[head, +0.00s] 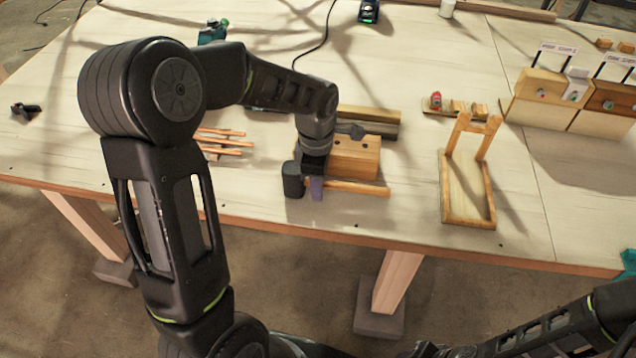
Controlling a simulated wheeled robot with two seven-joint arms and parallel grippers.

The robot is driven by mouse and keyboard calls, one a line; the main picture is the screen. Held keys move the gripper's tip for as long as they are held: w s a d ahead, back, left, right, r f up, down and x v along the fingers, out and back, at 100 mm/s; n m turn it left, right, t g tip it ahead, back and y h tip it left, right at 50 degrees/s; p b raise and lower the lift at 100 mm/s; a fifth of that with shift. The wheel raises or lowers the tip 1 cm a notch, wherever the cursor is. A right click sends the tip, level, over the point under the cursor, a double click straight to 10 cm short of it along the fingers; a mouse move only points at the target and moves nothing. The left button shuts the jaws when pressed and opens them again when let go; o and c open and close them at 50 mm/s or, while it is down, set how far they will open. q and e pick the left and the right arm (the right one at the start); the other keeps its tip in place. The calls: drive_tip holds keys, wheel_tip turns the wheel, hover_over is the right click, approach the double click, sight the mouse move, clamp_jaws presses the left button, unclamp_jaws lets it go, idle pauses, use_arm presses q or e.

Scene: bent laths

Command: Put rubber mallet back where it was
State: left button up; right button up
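The rubber mallet has a black head (293,181) and a pale wooden handle (362,187) that extends to the right. It is near the front edge of the table, in front of a wooden block with dark holes (352,158). My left gripper (315,187) comes down from above, with a purplish finger crossing in front of the handle close to the head. The other finger is hidden, so I cannot tell whether it is closed on the handle. I cannot tell whether the mallet touches the table. Only part of my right arm shows at the lower right; its gripper is out of view.
Several thin wooden laths (222,142) lie left of the mallet. A wooden frame stand (468,190) is to the right, with wooden boxes (548,98) behind it. A small dark tool (25,109) lies far left. The tabletop (418,185) is bare between mallet and stand.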

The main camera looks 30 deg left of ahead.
use_arm(q)
drive_tip(key=shift+o, duration=1.1)
drive_tip(key=shift+r, duration=0.1)
drive_tip(key=shift+r, duration=0.2)
wheel_tip(320, 180, up, 12)
drive_tip(key=shift+a+b, duration=0.15)
drive_tip(key=shift+b, duration=0.25)
